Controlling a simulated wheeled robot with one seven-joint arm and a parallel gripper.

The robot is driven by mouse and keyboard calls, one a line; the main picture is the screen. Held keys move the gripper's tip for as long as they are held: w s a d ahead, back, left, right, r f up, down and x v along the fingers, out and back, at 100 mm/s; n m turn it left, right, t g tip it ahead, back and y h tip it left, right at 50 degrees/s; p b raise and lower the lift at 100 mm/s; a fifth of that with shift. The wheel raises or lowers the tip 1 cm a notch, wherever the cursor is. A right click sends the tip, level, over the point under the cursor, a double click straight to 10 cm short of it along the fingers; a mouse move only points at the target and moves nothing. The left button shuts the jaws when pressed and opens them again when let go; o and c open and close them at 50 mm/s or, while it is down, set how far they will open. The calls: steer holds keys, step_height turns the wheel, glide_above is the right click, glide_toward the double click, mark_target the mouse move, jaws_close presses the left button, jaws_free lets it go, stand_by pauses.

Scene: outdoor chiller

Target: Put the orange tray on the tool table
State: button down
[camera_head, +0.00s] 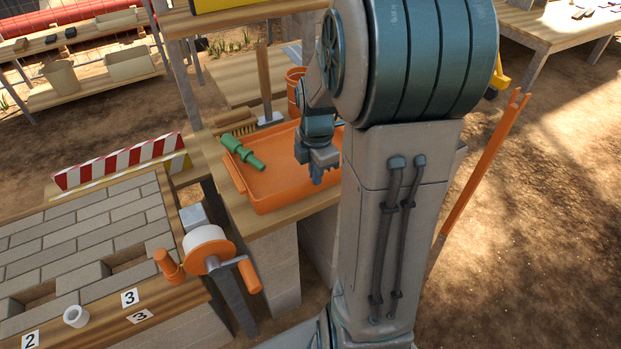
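The orange tray (278,198) lies on a wooden bench (262,221) near the middle of the view. A green tool-like object (244,153) rests across the tray's left edge. My gripper (317,178) points down over the tray's right part. Its fingers look close together, but the gap between them is too small to tell. I cannot tell whether it touches the tray. My arm hides the tray's right end. Which surface is the tool table is not clear; a wooden table (563,27) at the top right holds several small dark items.
A brush (236,123), a long-handled tool (264,85) and an orange bucket (294,90) stand behind the tray. A brick panel (90,243) with a white-and-orange reel (207,248) is at the left. An orange post (483,172) leans at right. Open dirt ground lies at right.

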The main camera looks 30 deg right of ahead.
steer(key=shift+w+f, duration=0.35)
steer(key=shift+w, duration=0.3)
steer(key=shift+f, duration=2)
steer(key=shift+f+b, duration=0.2)
steer(key=shift+b, duration=0.15)
steer(key=c, duration=1.6)
jaws_free()
steer(key=shift+c, duration=0.2)
steer(key=shift+r, duration=0.15)
